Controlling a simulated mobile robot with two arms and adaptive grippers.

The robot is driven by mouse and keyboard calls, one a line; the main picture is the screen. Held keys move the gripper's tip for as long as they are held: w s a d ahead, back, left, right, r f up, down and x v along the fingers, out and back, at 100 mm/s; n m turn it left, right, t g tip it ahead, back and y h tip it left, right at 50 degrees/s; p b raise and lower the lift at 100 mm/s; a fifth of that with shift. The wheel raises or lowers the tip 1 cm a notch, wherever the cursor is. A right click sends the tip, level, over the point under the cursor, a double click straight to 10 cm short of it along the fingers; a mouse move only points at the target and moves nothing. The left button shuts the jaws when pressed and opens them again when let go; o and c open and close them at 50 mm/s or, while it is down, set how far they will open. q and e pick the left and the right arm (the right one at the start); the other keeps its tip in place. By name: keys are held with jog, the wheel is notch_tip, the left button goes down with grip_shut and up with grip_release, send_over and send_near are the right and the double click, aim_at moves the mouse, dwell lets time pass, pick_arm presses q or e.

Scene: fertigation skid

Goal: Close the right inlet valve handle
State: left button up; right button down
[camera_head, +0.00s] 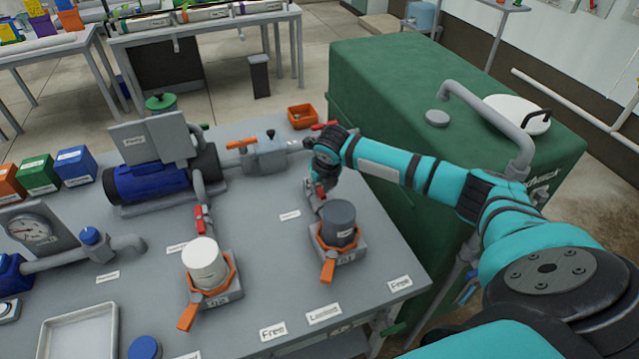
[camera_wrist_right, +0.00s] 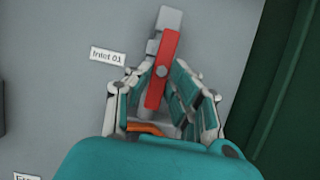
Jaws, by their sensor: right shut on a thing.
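The right inlet valve handle (camera_wrist_right: 165,62) is a red bar on a grey pipe, beside a label reading "Inlet 01" (camera_wrist_right: 107,56). In the wrist view the bar lies nearly along the pipe, slightly tilted. A bit of red handle also shows under the gripper in the head view (camera_head: 320,188). My right gripper (camera_wrist_right: 158,84) has its fingers on both sides of the handle's lower part and is shut on it. In the head view the right gripper (camera_head: 319,180) reaches down behind the dark grey canister (camera_head: 339,222). My left gripper is out of view.
A white canister (camera_head: 204,263) in an orange clamp stands left, with another red valve handle (camera_head: 199,219) behind it. A blue pump (camera_head: 160,178) and an orange tray (camera_head: 302,116) are further back. A green tank (camera_head: 440,120) flanks the table's right side.

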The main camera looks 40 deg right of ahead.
jog(key=m+p, duration=0.1)
jog(key=m+h+p, duration=0.1)
jog(key=p, duration=0.1)
jog(key=m+p, duration=0.1)
jog(key=m, duration=0.1)
jog(key=shift+w+a+r+g+p, duration=0.15)
jog(key=shift+a+r+g+p, duration=0.1)
jog(key=shift+r+g+p, duration=0.05)
jog(key=m+h+p, duration=0.1)
jog(key=m, duration=0.1)
jog(key=shift+w+a+m+g+p, duration=0.1)
jog(key=shift+a+m+g+p, duration=0.05)
jog(key=shift+m+g+p, duration=0.25)
jog(key=shift+w+f+m+h+p, duration=0.15)
jog(key=shift+m+h+p, duration=0.15)
jog(key=shift+m, duration=0.6)
jog(key=shift+m+g, duration=0.5)
jog(key=shift+m, duration=0.4)
jog(key=m+g, duration=0.1)
jog(key=m, duration=0.1)
jog(key=shift+w+f+m+h, duration=0.1)
jog(key=shift+w+m+h, duration=0.05)
jog(key=shift+m+h, duration=0.2)
jog(key=m+g+b, duration=0.1)
jog(key=m, duration=0.2)
jog(key=shift+w, duration=0.15)
jog(key=shift+w+m+g+b, duration=0.1)
jog(key=shift+m+g+b, duration=0.35)
jog(key=shift+m, duration=0.4)
